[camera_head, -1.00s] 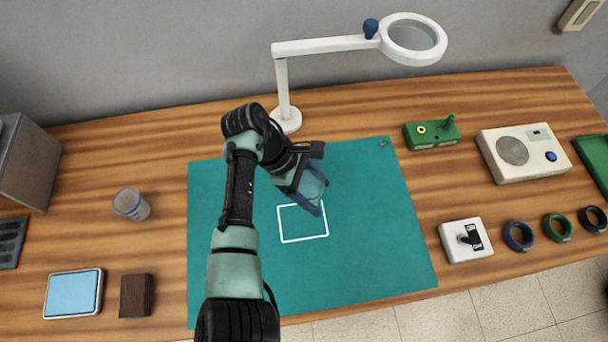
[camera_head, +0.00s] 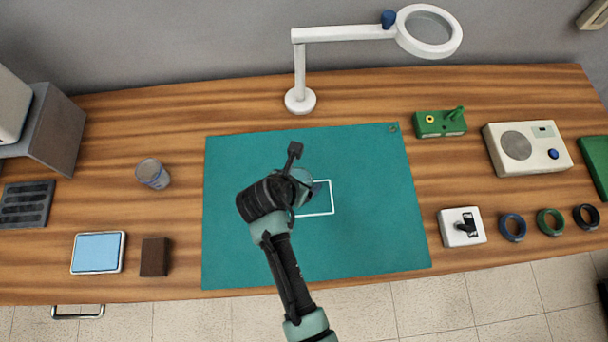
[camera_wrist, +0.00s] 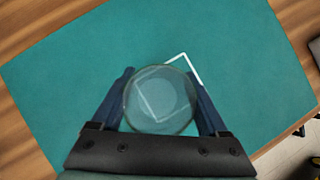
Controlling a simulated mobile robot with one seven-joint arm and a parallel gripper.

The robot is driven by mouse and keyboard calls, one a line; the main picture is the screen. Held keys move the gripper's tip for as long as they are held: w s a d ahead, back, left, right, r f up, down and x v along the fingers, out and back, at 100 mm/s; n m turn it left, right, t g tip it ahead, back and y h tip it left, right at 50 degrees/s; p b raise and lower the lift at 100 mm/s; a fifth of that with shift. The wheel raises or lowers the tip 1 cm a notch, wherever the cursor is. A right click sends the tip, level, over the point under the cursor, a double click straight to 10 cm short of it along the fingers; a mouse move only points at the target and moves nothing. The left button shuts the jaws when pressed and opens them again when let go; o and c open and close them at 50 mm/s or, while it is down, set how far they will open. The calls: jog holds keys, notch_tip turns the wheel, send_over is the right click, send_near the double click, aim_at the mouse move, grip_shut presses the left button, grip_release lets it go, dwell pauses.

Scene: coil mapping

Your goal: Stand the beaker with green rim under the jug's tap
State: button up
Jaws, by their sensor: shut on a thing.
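In the wrist view, a clear round beaker (camera_wrist: 160,100) sits between the two blue fingers of my gripper (camera_wrist: 161,104), which is shut on it. I look down into it; its rim looks pale grey-green. The mat and part of a white square outline show through and beside it. In the head view, my gripper (camera_head: 312,190) is over the green mat by the white outline, and my wrist hides most of the beaker. No tap can be made out. A grey box-like stand (camera_head: 55,130) with a pale body (camera_head: 10,105) on it, cut by the left edge, may be the jug's.
Another clear beaker (camera_head: 152,174) stands left of the mat (camera_head: 235,240). A dark slotted tray (camera_head: 26,204), a blue pad (camera_head: 98,253) and a brown block (camera_head: 154,257) lie nearby. A magnifier lamp (camera_head: 300,100) stands behind the mat.

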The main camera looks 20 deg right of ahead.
jog(key=shift+f, duration=2.6)
jog(key=shift+f, duration=0.15)
jog(key=o, duration=1.2)
